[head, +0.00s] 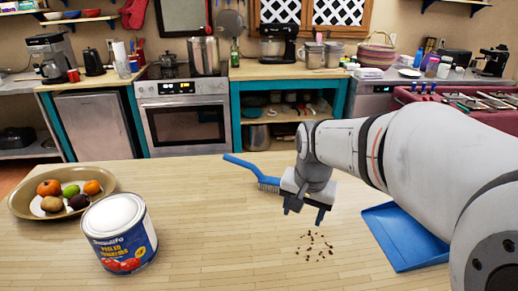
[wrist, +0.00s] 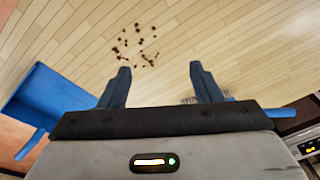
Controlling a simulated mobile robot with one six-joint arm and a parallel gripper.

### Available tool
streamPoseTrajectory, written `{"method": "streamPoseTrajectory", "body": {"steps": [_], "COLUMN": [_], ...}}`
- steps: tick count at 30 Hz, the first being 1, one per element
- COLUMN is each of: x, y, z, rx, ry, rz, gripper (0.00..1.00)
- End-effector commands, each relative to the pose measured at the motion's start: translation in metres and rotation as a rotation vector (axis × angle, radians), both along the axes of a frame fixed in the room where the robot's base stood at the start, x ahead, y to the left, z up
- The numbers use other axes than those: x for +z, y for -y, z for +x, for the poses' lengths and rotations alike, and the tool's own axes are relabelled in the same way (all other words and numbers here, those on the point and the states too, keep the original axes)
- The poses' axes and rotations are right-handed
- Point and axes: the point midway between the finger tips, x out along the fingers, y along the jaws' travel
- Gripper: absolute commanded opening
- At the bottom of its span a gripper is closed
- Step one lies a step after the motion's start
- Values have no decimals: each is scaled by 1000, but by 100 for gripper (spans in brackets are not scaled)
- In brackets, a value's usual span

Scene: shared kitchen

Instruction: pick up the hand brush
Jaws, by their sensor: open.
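The blue hand brush (head: 253,172) lies on the wooden table in the head view, its handle toward the upper left and its bristles toward my gripper. My gripper (head: 307,214) hangs over the table just right of the brush and hides part of its right end. It also shows in the wrist view (wrist: 157,78), with its two fingers apart and nothing between them. In the wrist view, bristles and a bit of the blue brush (wrist: 273,112) show beyond the right finger; the rest is hidden by my gripper.
Dark crumbs (head: 316,246) lie scattered on the table (head: 215,240) in front of my gripper. A blue dustpan (head: 405,238) lies at right, beside my arm. A tomato can (head: 119,232) and a bowl of fruit (head: 22,207) stand at left. The table between can and brush is clear.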

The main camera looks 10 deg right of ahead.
Motion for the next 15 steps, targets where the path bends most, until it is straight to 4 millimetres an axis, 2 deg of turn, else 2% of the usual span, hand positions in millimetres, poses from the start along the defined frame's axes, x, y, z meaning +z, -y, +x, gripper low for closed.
{"method": "streamPoseTrajectory", "body": {"steps": [1,7,12,15], "x": [11,14,-4,-20], "y": [0,-1,-3,-4], "z": [26,116,187,220], "rx": [-98,-523,-883,-1075], "ry": [-17,-65,-100,-115], "rz": [16,68,97,107], "gripper": [58,58,58,58]}}
